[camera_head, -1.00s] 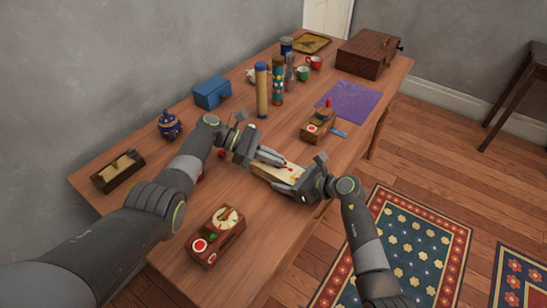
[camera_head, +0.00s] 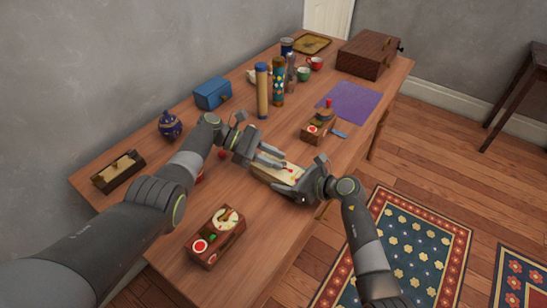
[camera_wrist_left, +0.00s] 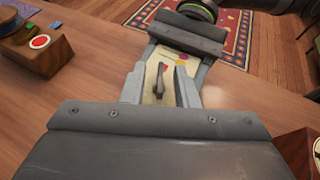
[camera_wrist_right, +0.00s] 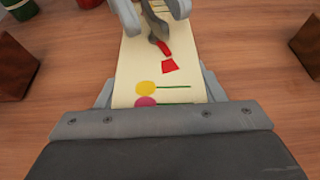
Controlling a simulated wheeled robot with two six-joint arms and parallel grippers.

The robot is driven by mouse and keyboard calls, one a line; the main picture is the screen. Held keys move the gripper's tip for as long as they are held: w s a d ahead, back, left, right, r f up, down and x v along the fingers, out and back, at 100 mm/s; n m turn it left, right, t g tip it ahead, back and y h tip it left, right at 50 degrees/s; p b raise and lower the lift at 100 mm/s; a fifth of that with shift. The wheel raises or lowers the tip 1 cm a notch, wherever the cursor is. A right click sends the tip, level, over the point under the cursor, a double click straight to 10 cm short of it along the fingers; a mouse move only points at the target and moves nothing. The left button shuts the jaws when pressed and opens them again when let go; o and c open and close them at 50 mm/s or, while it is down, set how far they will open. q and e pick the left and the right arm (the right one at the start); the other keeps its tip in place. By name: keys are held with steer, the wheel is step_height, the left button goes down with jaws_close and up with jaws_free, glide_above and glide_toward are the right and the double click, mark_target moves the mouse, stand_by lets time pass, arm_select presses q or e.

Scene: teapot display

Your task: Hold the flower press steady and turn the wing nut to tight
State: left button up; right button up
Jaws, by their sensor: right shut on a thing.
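The flower press (camera_head: 262,176) is a pale board with painted flowers, lying near the table's front edge. My right gripper (camera_head: 290,186) is shut on its near end, with fingers along both sides in the right wrist view. A grey wing nut (camera_wrist_right: 156,42) stands on the board beside a red mark (camera_wrist_right: 168,67). My left gripper (camera_head: 283,160) is over the far part of the press. In the left wrist view its fingers are apart, on either side of the wing nut (camera_wrist_left: 158,80), with gaps visible. In the head view the nut is hidden.
Bare tabletop surrounds the press.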

arm_select(q)
steer(key=v, duration=1.2)
steer(key=shift+c, duration=0.2)
